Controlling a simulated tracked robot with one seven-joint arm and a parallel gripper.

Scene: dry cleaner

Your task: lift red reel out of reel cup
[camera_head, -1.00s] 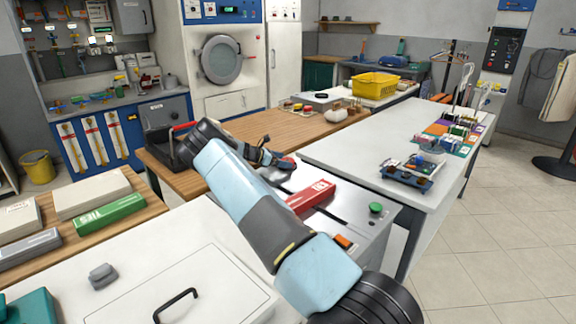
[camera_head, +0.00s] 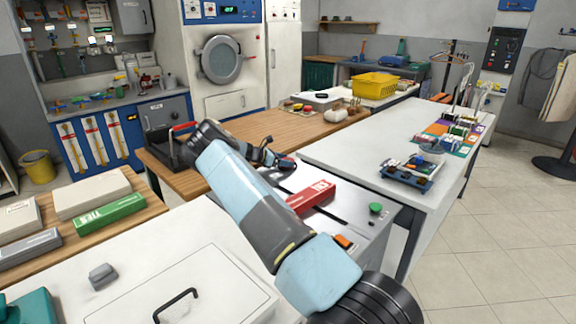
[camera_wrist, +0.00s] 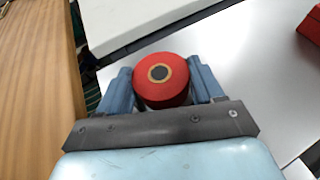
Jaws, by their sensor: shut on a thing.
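My gripper (camera_wrist: 162,88) is shut on the red reel (camera_wrist: 160,92) in the wrist view. In the head view my gripper (camera_head: 272,157) is small, beyond my forearm and over the grey-white machine top.
A red lettered box (camera_head: 311,197) lies on the machine top near a green button (camera_head: 375,208). A white table (camera_head: 375,145) stands to the right, with a tray of parts (camera_head: 406,176). A wooden counter (camera_head: 240,127) lies behind my arm.

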